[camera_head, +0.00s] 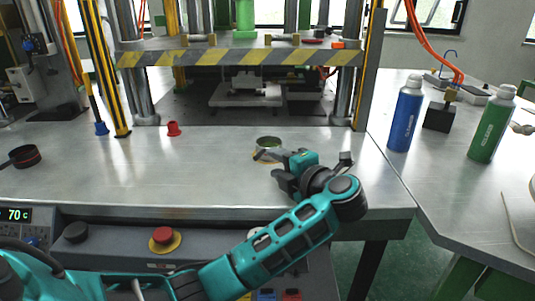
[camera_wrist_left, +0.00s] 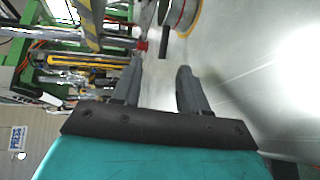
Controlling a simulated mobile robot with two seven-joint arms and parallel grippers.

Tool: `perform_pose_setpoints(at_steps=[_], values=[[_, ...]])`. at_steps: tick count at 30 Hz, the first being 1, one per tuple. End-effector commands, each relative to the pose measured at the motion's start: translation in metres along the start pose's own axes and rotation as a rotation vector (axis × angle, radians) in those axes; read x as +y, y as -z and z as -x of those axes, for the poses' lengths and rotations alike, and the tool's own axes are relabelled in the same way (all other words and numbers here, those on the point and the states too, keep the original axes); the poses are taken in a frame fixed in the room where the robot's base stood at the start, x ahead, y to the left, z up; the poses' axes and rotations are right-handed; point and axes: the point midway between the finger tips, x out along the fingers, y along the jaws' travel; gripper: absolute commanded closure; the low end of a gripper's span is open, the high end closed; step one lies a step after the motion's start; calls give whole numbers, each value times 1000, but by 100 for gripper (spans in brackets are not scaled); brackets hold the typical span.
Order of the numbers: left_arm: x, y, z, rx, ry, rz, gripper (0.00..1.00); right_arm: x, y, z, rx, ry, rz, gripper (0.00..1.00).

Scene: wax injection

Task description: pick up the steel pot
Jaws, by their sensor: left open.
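In the left wrist view what appears to be the pot (camera_wrist_left: 180,12) is cut off by the top edge, with a shiny wall and a yellowish rim. My left gripper also shows in the left wrist view (camera_wrist_left: 160,70), with its two dark fingers apart and nothing between them. The pot lies ahead of the fingertips. My right gripper is not in view.
The press has a striped yellow-black bar (camera_head: 240,59) behind the pot. A blue bottle (camera_head: 405,113) and a green bottle (camera_head: 491,125) stand on the right table.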

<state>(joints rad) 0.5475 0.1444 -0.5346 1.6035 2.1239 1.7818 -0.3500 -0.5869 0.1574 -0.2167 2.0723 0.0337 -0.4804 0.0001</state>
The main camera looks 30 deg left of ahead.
Motion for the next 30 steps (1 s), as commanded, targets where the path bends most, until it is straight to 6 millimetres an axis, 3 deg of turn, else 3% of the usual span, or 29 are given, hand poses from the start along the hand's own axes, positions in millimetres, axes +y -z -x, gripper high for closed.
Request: perform_pose_setpoints(at_steps=[3,10,18,28,30], values=[[0,0,-20,1,-4,0,57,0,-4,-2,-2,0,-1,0],[-2,-1,-37,0,-3,1,57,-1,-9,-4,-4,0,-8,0],[-6,-4,-76,0,-4,0,57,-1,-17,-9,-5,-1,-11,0],[-6,-5,-82,-1,-1,2,57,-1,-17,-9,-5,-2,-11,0],[-6,-5,-82,-1,-1,2,63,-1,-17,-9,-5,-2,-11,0]])
